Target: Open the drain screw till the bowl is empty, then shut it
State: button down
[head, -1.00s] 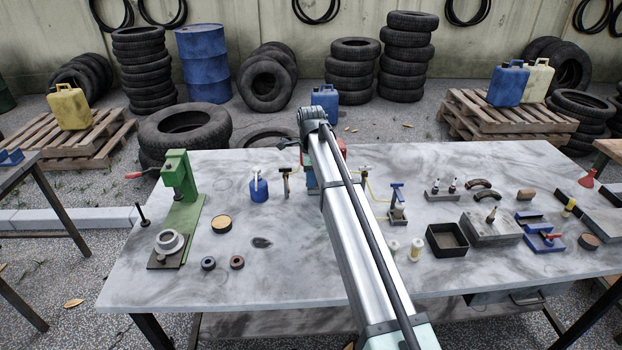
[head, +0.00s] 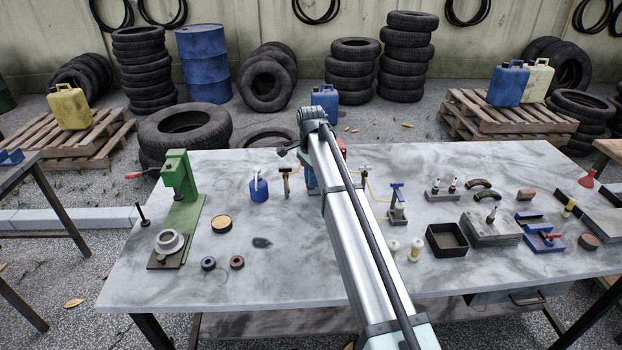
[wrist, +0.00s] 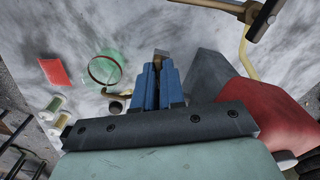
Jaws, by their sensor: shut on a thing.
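In the wrist view my gripper (wrist: 161,80) has its two blue fingers close together. A small grey-brown piece (wrist: 162,54) shows at their tips; it looks like the drain screw, but most of it is hidden between the fingers. I cannot tell the filter bowl or any liquid level. A large red body (wrist: 270,122) with a grey part is close on the right. In the head view my arm hides the fingertips; a blue part (head: 310,178) shows beside it.
On the table (head: 300,270), a green press (head: 180,205) stands left and a black tray (head: 447,240) right. The front middle is clear.

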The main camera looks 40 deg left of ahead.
jog(key=n, duration=0.5)
jog(key=shift+n, duration=0.3)
jog(key=n, duration=0.5)
dwell(0.4)
jog(key=c, duration=1.2)
grip_release()
notch_tip(320, 180, up, 14)
jog(key=shift+f, duration=0.1)
